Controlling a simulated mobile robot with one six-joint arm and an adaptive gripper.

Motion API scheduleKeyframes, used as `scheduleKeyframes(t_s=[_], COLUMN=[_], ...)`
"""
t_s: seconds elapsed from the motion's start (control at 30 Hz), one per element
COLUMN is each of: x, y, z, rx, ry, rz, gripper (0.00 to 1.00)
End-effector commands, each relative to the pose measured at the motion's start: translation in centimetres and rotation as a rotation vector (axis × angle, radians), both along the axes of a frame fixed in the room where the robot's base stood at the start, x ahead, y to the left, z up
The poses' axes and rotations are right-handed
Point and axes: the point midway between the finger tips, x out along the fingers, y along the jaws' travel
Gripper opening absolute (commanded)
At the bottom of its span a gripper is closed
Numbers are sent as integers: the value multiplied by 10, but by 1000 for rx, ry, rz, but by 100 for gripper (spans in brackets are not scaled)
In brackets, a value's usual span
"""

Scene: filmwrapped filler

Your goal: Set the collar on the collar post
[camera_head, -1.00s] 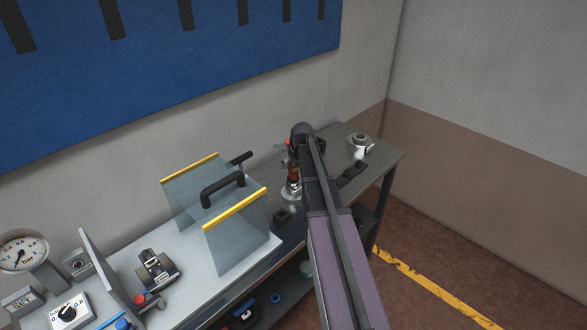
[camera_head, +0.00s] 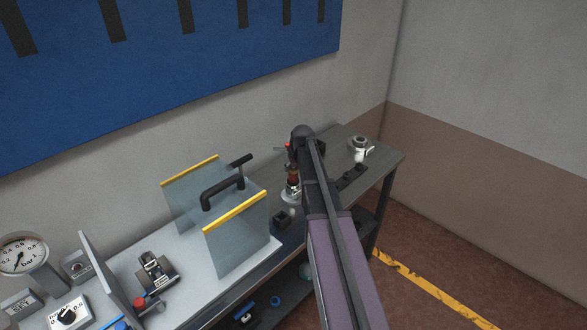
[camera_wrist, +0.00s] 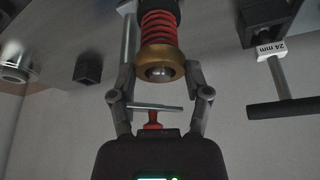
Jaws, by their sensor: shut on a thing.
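In the wrist view, a brass-coloured collar (camera_wrist: 160,66) sits between the two fingers of my gripper (camera_wrist: 160,76), which is shut on its sides. A rounded metal end shows in the collar's opening. A red spring (camera_wrist: 158,28) on a post lies directly beyond the collar, in line with it; whether the collar is fully seated cannot be told. In the head view, a post with a reddish-brown part (camera_head: 292,174) stands on a pale round base (camera_head: 291,197) left of my arm. My arm hides my gripper in that view.
A clear guard with yellow edges (camera_head: 237,211) and a black handle stands left of the post. A black block (camera_head: 281,220) is just in front of it. A metal flanged piece (camera_head: 360,145) stands at the far right. A T-handle tagged 24 mm (camera_wrist: 270,53) shows at right.

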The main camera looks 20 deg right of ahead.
Motion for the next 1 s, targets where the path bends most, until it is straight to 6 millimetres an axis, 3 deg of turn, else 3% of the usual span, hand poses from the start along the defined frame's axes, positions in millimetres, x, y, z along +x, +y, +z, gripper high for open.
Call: scheduleKeyframes(t_s=[0.37,0.7,1.0], x=[0,0,-73], y=[0,0,17], z=[12,41,43], rx=[0,0,0], ry=[0,0,0], rz=[0,0,-1], gripper=[10,10,10])
